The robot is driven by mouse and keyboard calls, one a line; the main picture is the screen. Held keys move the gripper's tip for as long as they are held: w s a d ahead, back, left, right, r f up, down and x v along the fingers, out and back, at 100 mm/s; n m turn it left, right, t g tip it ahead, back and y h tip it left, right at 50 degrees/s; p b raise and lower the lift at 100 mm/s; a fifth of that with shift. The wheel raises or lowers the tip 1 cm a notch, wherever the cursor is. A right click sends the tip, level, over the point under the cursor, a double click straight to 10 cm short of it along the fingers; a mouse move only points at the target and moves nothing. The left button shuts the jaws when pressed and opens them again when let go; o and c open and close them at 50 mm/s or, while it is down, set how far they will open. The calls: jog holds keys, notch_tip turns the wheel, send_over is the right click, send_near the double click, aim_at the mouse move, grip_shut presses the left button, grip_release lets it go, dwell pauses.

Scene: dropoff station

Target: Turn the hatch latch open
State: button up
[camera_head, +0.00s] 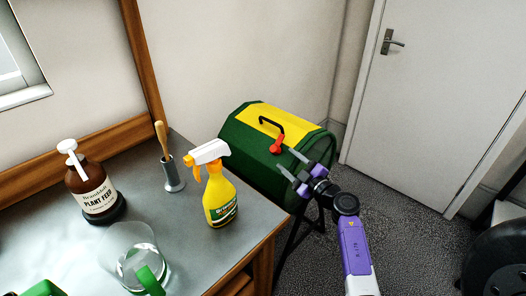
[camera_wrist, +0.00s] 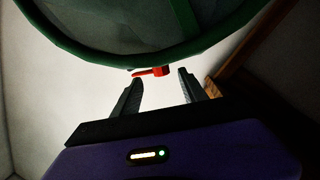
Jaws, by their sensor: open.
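A red latch (camera_head: 276,146) sits at the edge of the green and yellow barrel-shaped container (camera_head: 247,152), below its black carrying handle (camera_head: 271,126). My gripper (camera_head: 290,164) is open and empty in front of the container, with its two fingers pointing toward the latch. In the wrist view the red latch (camera_wrist: 153,71) shows at the green rim (camera_wrist: 110,62), just beyond and between the open fingertips (camera_wrist: 160,78). The fingers appear apart from the latch. Whether the hatch is locked cannot be told.
A grey worktop (camera_head: 150,215) at left holds a yellow spray bottle (camera_head: 221,198), a brown plant feed bottle (camera_head: 93,188), a metal holder (camera_head: 172,175) and a glass jug (camera_head: 135,255). A white door (camera_head: 440,100) stands behind right.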

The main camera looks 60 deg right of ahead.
aim_at(277, 152)
jog(key=shift+b+x, duration=0.8)
jog(key=shift+x, duration=3.1)
jog(key=shift+a, duration=0.1)
grip_shut()
